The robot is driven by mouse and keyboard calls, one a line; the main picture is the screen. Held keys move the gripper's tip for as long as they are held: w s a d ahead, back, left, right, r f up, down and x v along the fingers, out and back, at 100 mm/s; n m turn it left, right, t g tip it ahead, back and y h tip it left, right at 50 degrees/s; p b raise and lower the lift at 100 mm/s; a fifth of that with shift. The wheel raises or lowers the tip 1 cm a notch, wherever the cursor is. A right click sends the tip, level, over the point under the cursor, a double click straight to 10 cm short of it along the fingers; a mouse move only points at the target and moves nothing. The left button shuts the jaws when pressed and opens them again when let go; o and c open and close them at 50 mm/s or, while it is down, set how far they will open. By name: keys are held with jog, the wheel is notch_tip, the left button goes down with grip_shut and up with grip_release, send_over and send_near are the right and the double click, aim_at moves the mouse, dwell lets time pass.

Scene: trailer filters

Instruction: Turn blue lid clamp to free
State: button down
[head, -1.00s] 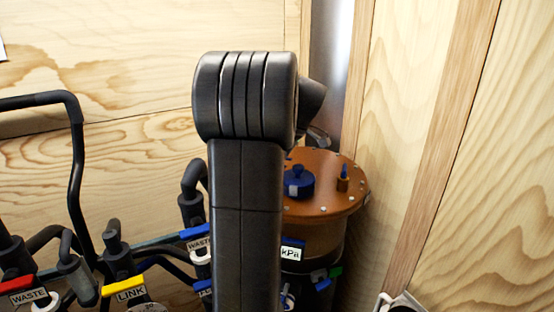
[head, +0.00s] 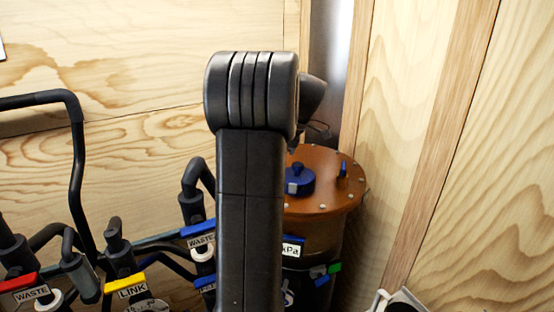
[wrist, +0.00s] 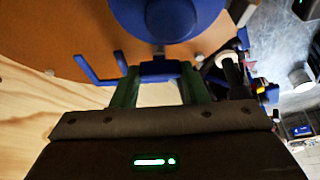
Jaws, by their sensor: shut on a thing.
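The brown-orange lid (head: 325,195) sits on a round filter housing (head: 312,235) right of my arm in the head view. It carries a round blue knob (head: 299,181) and a small upright blue piece (head: 343,168). In the wrist view the lid (wrist: 50,35) fills the upper left, with a blue round part (wrist: 168,18) at the top. My gripper (wrist: 159,76) has its green fingers on either side of a blue bar of the blue lid clamp (wrist: 160,67), just below that part. A bent blue piece (wrist: 95,72) shows left of the fingers.
Black pipes (head: 77,170) and red, yellow and blue labelled valves (head: 130,288) crowd the lower left. A wooden wall (head: 450,130) stands close on the right. Green and blue small parts (head: 333,269) sit low on the housing.

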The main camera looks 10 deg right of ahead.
jog(key=c, duration=0.8)
grip_release()
jog(key=shift+c, duration=0.2)
jog(key=v, duration=1.3)
jog(key=shift+r+b, duration=0.35)
jog(key=shift+b, duration=0.05)
jog(key=shift+d+f, duration=0.1)
jog(key=x, duration=1.3)
jog(key=shift+f+p, duration=0.3)
jog(key=shift+p, duration=0.1)
